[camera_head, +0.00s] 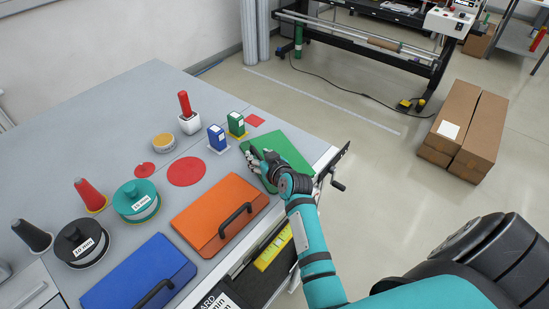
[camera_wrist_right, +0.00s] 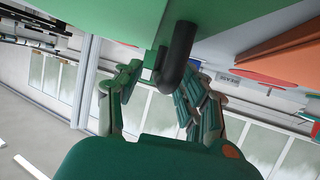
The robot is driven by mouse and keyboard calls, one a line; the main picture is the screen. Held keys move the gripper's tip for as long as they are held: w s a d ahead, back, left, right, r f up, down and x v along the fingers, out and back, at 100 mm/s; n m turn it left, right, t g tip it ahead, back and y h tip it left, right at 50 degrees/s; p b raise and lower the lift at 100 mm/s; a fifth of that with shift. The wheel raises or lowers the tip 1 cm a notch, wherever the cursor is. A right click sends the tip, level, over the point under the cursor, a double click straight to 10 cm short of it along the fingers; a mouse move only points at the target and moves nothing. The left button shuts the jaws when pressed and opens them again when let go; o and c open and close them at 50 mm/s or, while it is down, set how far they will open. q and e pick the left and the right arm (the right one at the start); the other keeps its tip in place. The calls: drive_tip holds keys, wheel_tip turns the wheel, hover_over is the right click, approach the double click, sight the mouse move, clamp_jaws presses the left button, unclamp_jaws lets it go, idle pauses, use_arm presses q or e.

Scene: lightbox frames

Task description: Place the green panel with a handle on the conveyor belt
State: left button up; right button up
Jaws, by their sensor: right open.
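The green panel (camera_head: 292,148) lies flat on the grey table at its right end. It shows overhead in the right wrist view (camera_wrist_right: 90,18), with its black handle (camera_wrist_right: 178,52). My right gripper (camera_head: 257,162) is over the panel in the head view and hides its handle there. In the right wrist view the fingers (camera_wrist_right: 158,88) are apart on either side of the handle's end, and I cannot tell if they touch it. My left gripper is not in view. I cannot clearly identify a conveyor belt.
An orange panel (camera_head: 207,203) and a blue panel (camera_head: 130,270), both with black handles, lie beside the green one. Small blue (camera_head: 217,139) and green (camera_head: 236,124) blocks stand close behind it. Cardboard boxes (camera_head: 465,130) stand on the floor. A roller machine (camera_head: 375,45) is at the back.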

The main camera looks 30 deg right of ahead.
clamp_jaws()
drive_tip(key=shift+r, duration=0.15)
idle(0.4)
